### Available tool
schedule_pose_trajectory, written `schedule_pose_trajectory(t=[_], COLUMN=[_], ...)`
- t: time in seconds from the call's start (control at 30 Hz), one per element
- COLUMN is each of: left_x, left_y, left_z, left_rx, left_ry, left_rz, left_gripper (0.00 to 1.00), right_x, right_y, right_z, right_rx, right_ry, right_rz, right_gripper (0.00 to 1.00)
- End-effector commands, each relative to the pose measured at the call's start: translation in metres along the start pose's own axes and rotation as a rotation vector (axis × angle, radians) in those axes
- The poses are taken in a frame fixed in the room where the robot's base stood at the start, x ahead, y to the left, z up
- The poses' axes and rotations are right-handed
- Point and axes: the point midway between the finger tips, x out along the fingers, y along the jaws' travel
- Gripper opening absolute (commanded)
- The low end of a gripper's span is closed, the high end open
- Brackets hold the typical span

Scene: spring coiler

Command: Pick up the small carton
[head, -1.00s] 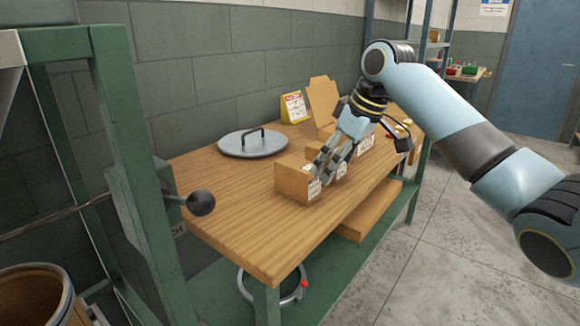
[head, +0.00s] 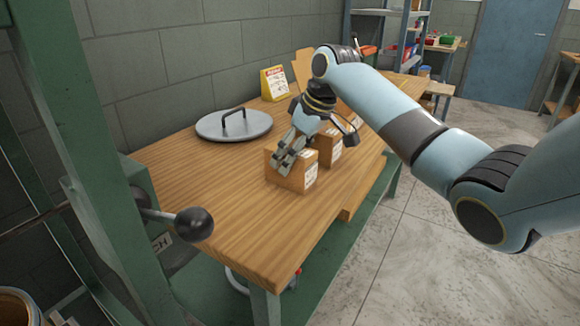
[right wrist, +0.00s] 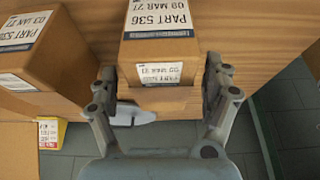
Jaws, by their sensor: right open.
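The small carton (head: 285,177) is a brown box with white labels, standing on the wooden bench near its front edge. It also shows in the right wrist view (right wrist: 158,50), with printed labels on two faces. My right gripper (head: 283,165) is open at the carton, its fingers over the top of the box in the head view. In the right wrist view the gripper (right wrist: 163,88) has one finger on each side of the carton's near end, with small gaps visible. Whether either finger touches it I cannot tell. My left gripper is not in view.
More brown cartons (head: 328,147) stand close behind the small one; one (right wrist: 40,65) is close beside the left finger in the wrist view. A round grey lid (head: 225,125) and a yellow sign (head: 274,83) are on the bench (head: 190,180). A black-knobbed lever (head: 193,223) is nearer.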

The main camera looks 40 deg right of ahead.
Motion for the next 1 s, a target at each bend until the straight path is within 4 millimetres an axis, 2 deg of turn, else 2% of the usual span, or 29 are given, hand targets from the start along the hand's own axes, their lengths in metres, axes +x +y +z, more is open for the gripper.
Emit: schedule_pose_trajectory(t=[0.1,0.2,0.47,0.67,1.0], left_x=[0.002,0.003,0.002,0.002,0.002], left_y=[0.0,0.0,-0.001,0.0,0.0], left_z=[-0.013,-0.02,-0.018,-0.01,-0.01], left_rx=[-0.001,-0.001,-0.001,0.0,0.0], left_ry=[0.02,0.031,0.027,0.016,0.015], left_rz=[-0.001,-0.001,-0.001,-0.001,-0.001], left_gripper=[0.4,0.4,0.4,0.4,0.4], right_x=[0.02,0.029,0.031,0.031,0.031], right_y=[-0.001,-0.001,-0.001,-0.001,-0.001], right_z=[0.001,0.001,0.001,0.001,0.001], right_rx=[0.002,0.0,-0.001,-0.001,0.0], right_ry=[0.0,0.0,0.0,0.0,0.0], right_rz=[-0.003,0.0,0.001,0.0,0.0], right_gripper=[0.83,0.83,0.83,0.57,0.12])
